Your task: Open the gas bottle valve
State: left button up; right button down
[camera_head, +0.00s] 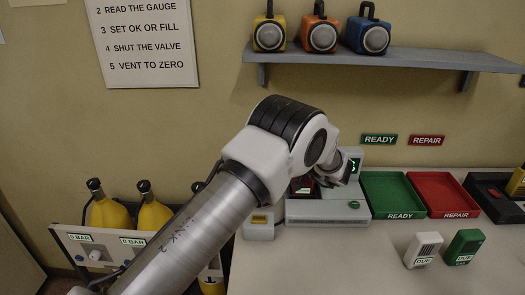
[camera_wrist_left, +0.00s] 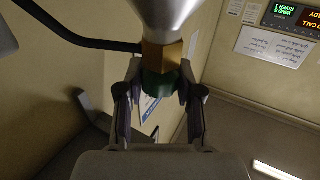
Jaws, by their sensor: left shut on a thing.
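In the left wrist view a silver, tapering metal body (camera_wrist_left: 165,12) fills the top of the picture, and a brass block (camera_wrist_left: 161,55) joins it to a dark green valve knob (camera_wrist_left: 157,84). My left gripper (camera_wrist_left: 158,92) has one finger on each side of the green knob and is shut on it. A black hose (camera_wrist_left: 95,43) runs from the brass block to the left. In the head view my left arm crosses the middle; the left gripper and this valve cannot be made out there. My right gripper is not in either view.
Yellow bottles (camera_head: 108,213) stand in a rack (camera_head: 70,235) at lower left. The desk holds a grey device (camera_head: 325,212), a green tray (camera_head: 368,178), a red tray (camera_head: 455,214) and two small units (camera_head: 423,249). Three lamps sit on a wall shelf (camera_head: 390,57).

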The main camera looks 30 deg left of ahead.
pick_arm(q)
jog(key=shift+r+n+g, duration=0.1)
jog(key=shift+n+g, duration=0.5)
jog(key=shift+g, duration=0.3)
jog(key=o, duration=1.2)
jog(key=shift+a, duration=0.1)
jog(key=d, duration=0.4)
jog(key=w+d, duration=0.1)
jog(key=d, duration=0.3)
jog(key=w+d, duration=0.1)
jog(key=d, duration=0.3)
